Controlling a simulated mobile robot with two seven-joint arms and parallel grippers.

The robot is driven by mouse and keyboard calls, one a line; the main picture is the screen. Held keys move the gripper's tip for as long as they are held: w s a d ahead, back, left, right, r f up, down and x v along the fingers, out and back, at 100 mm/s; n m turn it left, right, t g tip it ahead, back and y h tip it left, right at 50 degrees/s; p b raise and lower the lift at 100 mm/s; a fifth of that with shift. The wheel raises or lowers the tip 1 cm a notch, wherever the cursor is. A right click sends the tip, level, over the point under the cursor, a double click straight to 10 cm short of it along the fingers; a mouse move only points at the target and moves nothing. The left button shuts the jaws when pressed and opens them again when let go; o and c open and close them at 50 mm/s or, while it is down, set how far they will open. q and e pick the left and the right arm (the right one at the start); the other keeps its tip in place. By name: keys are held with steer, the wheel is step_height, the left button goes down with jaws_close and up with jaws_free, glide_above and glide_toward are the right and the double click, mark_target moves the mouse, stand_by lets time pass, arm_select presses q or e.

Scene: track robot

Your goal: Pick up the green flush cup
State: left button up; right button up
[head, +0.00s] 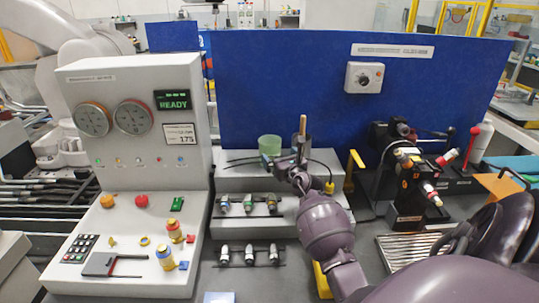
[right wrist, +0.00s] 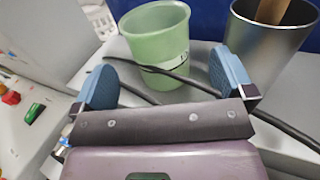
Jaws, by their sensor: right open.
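The green flush cup (head: 269,146) stands upright on the grey bench top in front of the blue panel. My left gripper is not in view.
A metal container (right wrist: 269,43) with a wooden handle stands right of the cup, close to the right finger. A black cable (right wrist: 180,72) runs in front of the cup. Connectors (head: 248,203) sit in racks below. A grey control console (head: 140,140) stands at left.

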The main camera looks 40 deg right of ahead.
mark_target(274, 152)
steer(key=shift+b+x, duration=0.35)
steer(key=shift+x, duration=2.8)
steer(key=shift+a, duration=0.2)
steer(key=shift+c, duration=0.5)
steer(key=c, duration=0.8)
